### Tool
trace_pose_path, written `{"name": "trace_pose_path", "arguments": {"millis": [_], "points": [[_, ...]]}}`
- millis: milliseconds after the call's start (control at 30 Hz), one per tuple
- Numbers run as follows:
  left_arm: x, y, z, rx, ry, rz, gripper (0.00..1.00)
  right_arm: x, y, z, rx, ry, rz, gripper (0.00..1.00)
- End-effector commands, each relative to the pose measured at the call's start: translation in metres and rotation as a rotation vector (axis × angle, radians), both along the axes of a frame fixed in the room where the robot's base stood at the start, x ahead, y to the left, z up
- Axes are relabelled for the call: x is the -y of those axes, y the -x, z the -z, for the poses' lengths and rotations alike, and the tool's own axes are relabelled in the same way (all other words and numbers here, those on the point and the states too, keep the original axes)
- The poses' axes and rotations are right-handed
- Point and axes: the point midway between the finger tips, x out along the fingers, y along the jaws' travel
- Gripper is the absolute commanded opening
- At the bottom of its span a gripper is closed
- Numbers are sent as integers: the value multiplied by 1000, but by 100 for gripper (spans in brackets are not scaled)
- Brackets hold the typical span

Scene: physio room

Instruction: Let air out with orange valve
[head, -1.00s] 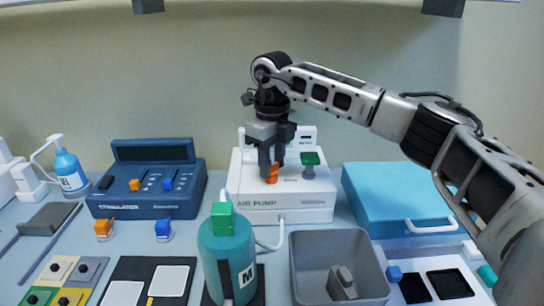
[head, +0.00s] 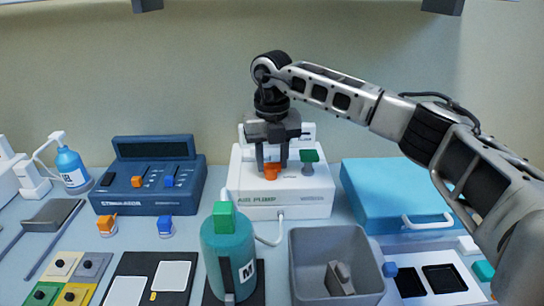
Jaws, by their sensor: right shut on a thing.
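The white air pump (head: 290,203) stands at the back middle of the table. The orange valve (head: 271,172) is on its top, and a green knob (head: 309,157) is to the right of it. My right gripper (head: 272,164) points down over the pump with its fingers closed on the orange valve, which they partly hide. A teal cylinder (head: 226,250) marked M, with a green block (head: 223,215) on top, stands in front of the pump. A pale hose (head: 268,242) runs from the pump's front towards it. My left gripper is not in view.
A grey bin (head: 305,275) with a grey piece inside is right of the cylinder. A blue case (head: 385,200) lies to the right, under my right arm. A blue stimulator (head: 150,192) and a blue bottle (head: 71,170) stand at left.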

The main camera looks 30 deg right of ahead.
Motion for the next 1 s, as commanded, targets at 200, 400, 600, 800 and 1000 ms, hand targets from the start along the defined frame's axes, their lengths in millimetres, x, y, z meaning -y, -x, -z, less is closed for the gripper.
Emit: {"name": "trace_pose_path", "arguments": {"millis": [200,400,600,800,1000], "points": [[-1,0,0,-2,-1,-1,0,0,-1,-1,4,0,20,14],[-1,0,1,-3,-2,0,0,0,-1,-1,5,0,20,14],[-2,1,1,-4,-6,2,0,0,-1,-1,5,0,19,58],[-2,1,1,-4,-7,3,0,0,0,-1,3,1,19,58],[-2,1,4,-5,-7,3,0,0,-1,-11,4,-1,18,58]]}}
